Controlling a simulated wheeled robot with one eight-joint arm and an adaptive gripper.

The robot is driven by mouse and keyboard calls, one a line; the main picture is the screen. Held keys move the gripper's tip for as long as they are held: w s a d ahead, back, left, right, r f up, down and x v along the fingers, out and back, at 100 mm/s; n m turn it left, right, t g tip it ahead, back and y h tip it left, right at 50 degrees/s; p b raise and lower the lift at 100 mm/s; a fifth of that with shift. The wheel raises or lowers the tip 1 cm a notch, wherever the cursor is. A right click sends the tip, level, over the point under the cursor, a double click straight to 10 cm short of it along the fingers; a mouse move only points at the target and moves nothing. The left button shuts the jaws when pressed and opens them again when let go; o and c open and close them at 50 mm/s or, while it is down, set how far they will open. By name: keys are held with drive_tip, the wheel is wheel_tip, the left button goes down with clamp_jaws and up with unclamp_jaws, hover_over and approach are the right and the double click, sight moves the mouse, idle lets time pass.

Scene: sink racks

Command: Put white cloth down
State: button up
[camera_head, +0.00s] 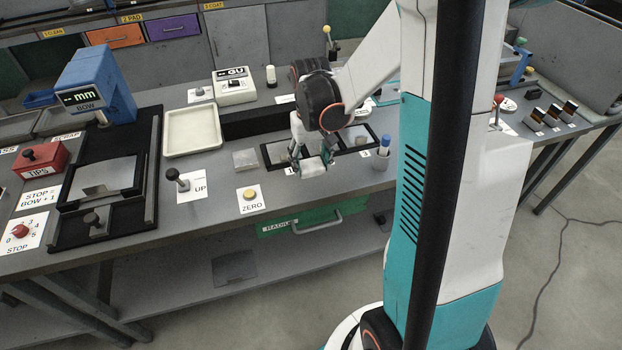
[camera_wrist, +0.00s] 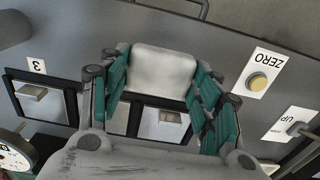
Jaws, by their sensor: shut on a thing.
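The white cloth (camera_wrist: 164,70) is a folded, rounded bundle between the two teal-padded fingers of my gripper (camera_wrist: 158,95) in the wrist view. In the head view the cloth (camera_head: 313,166) shows as a small white bundle at the end of my gripper (camera_head: 312,160). My gripper is shut on it, above the front part of the grey bench (camera_head: 221,204), in front of the black-framed trays (camera_head: 276,153). I cannot tell whether the cloth touches the bench.
A yellow ZERO button (camera_head: 249,195) and an UP lever (camera_head: 177,178) are to the left. A blue-capped bottle (camera_head: 383,150) stands close on the right. A clear block (camera_head: 244,159) and an empty white tray (camera_head: 191,131) lie farther left. The bench's front edge is near.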

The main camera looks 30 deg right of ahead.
sight(311, 184)
drive_tip(key=shift+f+b, duration=0.8)
drive_tip(key=shift+f, duration=1.8)
drive_tip(key=shift+f, duration=0.1)
drive_tip(key=o, duration=1)
drive_tip(key=shift+o, duration=0.2)
wheel_tip(311, 184, up, 12)
drive_tip(key=p, duration=0.4)
